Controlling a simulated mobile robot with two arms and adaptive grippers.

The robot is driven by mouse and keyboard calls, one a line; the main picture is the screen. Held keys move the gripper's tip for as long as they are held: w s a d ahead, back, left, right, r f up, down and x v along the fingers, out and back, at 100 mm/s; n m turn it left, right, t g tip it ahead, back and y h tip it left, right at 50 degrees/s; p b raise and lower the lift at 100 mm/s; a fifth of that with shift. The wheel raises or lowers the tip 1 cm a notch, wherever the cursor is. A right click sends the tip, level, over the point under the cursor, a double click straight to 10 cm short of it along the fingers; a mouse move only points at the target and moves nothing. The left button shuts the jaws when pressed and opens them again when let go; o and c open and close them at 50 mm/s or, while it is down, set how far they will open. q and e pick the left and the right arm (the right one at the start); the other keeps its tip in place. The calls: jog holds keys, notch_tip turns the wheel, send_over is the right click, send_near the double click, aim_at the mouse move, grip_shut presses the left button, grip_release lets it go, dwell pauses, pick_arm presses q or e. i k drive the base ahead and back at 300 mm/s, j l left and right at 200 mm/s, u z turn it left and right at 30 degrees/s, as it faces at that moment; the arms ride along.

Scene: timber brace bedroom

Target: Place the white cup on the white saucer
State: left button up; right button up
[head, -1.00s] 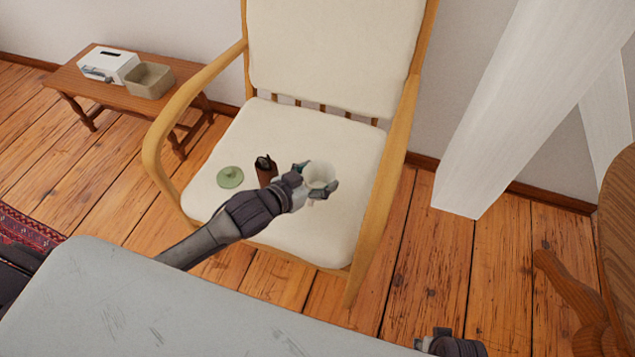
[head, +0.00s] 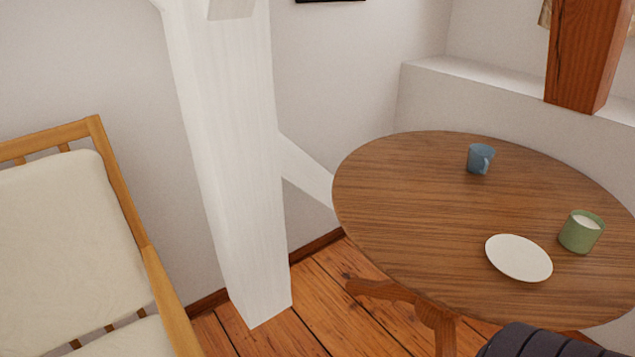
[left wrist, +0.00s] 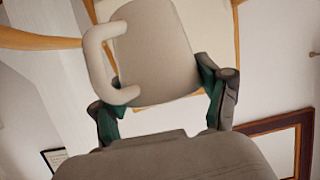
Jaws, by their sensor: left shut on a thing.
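The white cup (left wrist: 155,45) fills the upper middle of the left wrist view, its handle on the left side. My left gripper (left wrist: 160,88) is shut on the cup, with green-padded fingers on either side of its body. The left gripper and the cup are outside the head view. The white saucer (head: 518,258) lies flat and empty on the round wooden table (head: 410,210), near the table's front edge. My right gripper is not seen; only a dark ribbed part of one of my arms shows at the bottom right of the head view.
A green cup-like container (head: 581,232) stands just right of the saucer. A blue mug (head: 480,158) stands farther back. The table's left half is clear. A white post (head: 230,170) rises between the table and the cream armchair (head: 70,240).

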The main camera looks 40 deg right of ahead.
aim_at(515, 260)
jog(key=i+j+z, duration=0.1)
jog(key=z, duration=0.25)
jog(key=j+z, duration=0.15)
jog(key=z, duration=0.25)
jog(key=i+j+z, duration=0.1)
jog(key=z, duration=0.25)
